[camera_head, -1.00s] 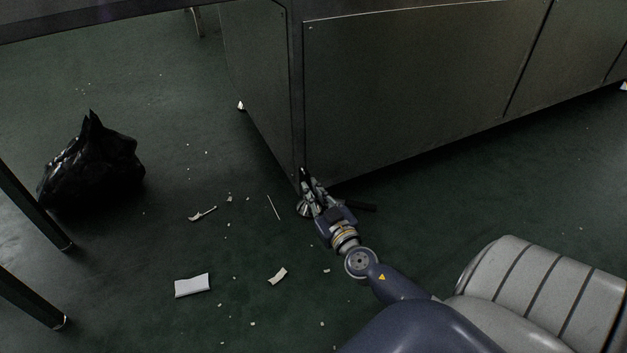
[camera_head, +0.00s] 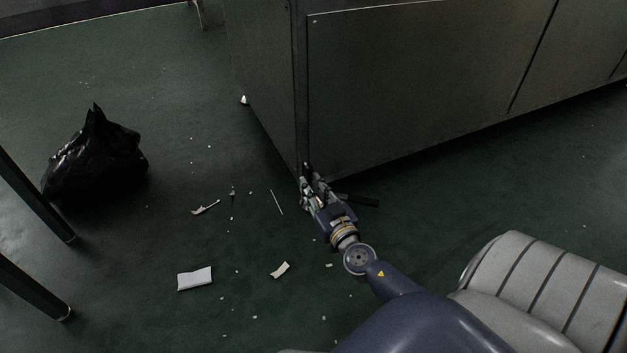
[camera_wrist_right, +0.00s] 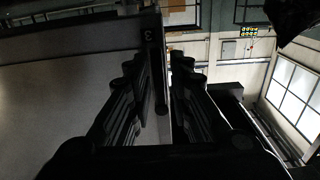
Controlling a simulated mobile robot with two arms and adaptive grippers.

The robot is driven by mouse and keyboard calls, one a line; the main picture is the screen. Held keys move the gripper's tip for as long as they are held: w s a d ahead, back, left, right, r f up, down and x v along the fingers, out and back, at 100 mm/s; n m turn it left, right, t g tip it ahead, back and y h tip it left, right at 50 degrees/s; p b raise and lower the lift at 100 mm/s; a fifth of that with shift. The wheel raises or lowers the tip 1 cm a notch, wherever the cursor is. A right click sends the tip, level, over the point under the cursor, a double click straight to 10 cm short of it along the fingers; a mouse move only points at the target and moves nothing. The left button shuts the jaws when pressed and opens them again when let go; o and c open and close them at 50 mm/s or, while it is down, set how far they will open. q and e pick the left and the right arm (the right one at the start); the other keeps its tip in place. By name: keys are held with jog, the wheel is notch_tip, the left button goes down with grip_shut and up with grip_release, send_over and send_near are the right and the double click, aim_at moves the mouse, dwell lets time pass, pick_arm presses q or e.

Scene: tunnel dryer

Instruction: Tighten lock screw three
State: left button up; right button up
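My right gripper (camera_head: 308,176) is low at the near bottom corner of the grey dryer housing (camera_head: 420,85). In the right wrist view its dark fingers (camera_wrist_right: 158,85) stand apart on either side of the housing's edge. The foot at this corner is mostly hidden by the gripper. My left gripper is not in view.
A black garbage bag (camera_head: 95,160) lies on the green floor at left, near dark table legs (camera_head: 40,195). White paper (camera_head: 195,279) and small scraps litter the floor left of my arm. The floor right of the gripper, along the housing, is clear.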

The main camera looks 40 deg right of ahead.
dwell(0.3)
jog(key=shift+s, duration=0.2)
jog(key=v, duration=1.1)
jog(key=shift+s, duration=0.3)
jog(key=shift+a, duration=0.15)
